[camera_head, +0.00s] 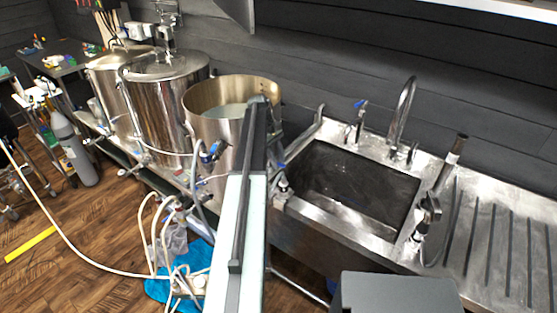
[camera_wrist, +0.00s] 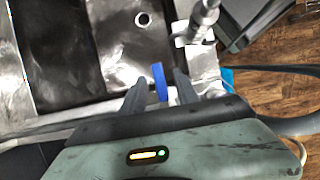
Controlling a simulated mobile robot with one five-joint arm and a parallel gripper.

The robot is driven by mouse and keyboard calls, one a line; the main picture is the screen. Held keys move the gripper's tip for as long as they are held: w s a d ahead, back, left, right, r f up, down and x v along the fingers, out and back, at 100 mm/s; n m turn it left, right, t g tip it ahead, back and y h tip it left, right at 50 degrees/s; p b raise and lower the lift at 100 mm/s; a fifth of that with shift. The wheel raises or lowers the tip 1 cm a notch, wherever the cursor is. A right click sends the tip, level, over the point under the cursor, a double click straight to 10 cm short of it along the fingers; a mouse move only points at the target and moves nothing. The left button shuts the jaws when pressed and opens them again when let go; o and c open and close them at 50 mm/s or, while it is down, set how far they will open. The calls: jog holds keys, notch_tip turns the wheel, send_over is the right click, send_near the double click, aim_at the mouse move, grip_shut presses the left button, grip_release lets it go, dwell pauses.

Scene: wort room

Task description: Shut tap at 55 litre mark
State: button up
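A blue tap lever (camera_wrist: 160,82) stands upright between the two fingers of my gripper (camera_wrist: 160,80) in the wrist view. The fingers are apart, one on each side of it, and I see no clear grip. In the head view my arm hides my gripper. The open steel kettle (camera_head: 213,103) holds pale liquid (camera_head: 236,110); no litre mark is readable. A blue-handled valve (camera_head: 213,151) sits on the kettle's front. Another blue-handled tap (camera_head: 360,104) stands behind the sink. I cannot tell for certain which tap the wrist view shows.
Two lidded kettles (camera_head: 168,95) stand left. Hoses (camera_head: 150,235) and a blue cloth (camera_head: 160,290) lie on the floor. A gas cylinder (camera_head: 72,150) stands far left.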

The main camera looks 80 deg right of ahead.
jog(key=p+v, duration=0.7)
jog(key=shift+w+r, duration=0.15)
jog(key=shift+r, duration=0.2)
jog(key=shift+d, duration=0.1)
